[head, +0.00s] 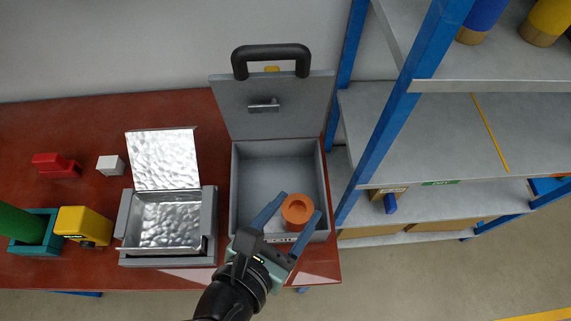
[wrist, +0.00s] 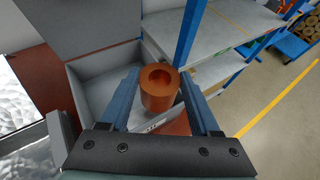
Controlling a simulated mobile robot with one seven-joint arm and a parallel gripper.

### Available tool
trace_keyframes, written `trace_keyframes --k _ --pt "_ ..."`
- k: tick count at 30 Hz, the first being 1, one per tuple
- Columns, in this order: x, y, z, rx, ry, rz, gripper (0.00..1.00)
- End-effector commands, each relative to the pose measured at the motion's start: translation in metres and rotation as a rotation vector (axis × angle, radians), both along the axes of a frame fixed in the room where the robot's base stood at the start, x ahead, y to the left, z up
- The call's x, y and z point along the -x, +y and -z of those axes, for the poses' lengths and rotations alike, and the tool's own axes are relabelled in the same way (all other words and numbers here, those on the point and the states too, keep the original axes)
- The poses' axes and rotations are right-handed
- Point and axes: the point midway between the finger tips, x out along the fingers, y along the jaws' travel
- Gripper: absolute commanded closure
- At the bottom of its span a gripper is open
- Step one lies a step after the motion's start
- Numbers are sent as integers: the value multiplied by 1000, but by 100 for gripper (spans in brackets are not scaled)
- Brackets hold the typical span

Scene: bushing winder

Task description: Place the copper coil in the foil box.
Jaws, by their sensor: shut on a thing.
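The copper coil (head: 297,209) is an orange-brown hollow cylinder held upright between the fingers of my gripper (head: 293,212). In the head view it overlaps the front right part of the open grey box. The wrist view shows the coil (wrist: 160,88) between the two blue-grey fingers of my gripper (wrist: 164,100), at the grey box's front wall. I cannot tell its exact height above the box. The foil box (head: 168,218), lined with shiny crumpled foil, stands open to the left of my gripper. Its foil-covered lid (head: 163,158) is raised at the back.
The grey box (head: 234,190) has a raised lid (head: 272,105) with a black handle. A white block (head: 110,165), a red object (head: 57,165), and a yellow device (head: 84,226) stand on the red table to the left. Blue-framed shelves (head: 400,110) stand close on the right.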

Motion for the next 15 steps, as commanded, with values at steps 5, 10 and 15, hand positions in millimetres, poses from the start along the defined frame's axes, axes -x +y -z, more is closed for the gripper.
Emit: trace_keyframes --k 5,10,15 --pt "-44 0 -4 -2 -6 2 100" --pt "-84 0 -4 -2 -5 1 100" --pt "-119 0 -3 -2 -2 1 100"
